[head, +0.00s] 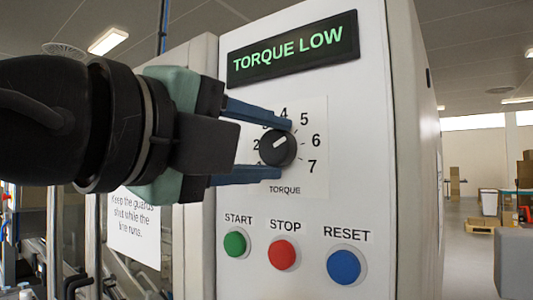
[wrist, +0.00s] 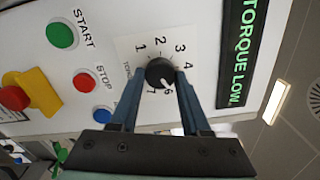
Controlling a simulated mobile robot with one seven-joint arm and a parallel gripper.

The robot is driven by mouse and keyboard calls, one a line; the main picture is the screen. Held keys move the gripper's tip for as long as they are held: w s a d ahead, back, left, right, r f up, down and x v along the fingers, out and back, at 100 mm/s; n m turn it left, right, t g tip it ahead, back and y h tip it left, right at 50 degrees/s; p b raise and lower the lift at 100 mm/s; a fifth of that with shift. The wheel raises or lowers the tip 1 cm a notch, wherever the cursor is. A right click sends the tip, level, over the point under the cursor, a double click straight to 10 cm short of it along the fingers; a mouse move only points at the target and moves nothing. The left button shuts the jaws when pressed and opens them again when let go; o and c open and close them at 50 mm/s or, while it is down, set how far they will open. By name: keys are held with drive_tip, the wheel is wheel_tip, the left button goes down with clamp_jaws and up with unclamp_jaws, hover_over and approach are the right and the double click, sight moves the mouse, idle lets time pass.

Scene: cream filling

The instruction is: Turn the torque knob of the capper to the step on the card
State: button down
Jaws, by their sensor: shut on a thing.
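The torque knob (head: 276,153) is round and black with a white pointer line, on the white front of the capper (head: 350,90). Numbers 1 to 7 run around it. The wrist view shows the knob (wrist: 158,70) between both fingertips. The display (head: 293,48) reads TORQUE LOW. I see no card naming a step.
Below the knob are the green START (head: 235,244), red STOP (head: 282,254) and blue RESET (head: 343,266) buttons. A guards notice (head: 135,228) is at the left. The wrist view also shows a red button on a yellow mount (wrist: 36,92).

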drive_tip(key=shift+m, duration=1.6)
drive_tip(key=shift+c, duration=1.9)
unclamp_jaws()
drive_tip(key=shift+b, duration=0.3)
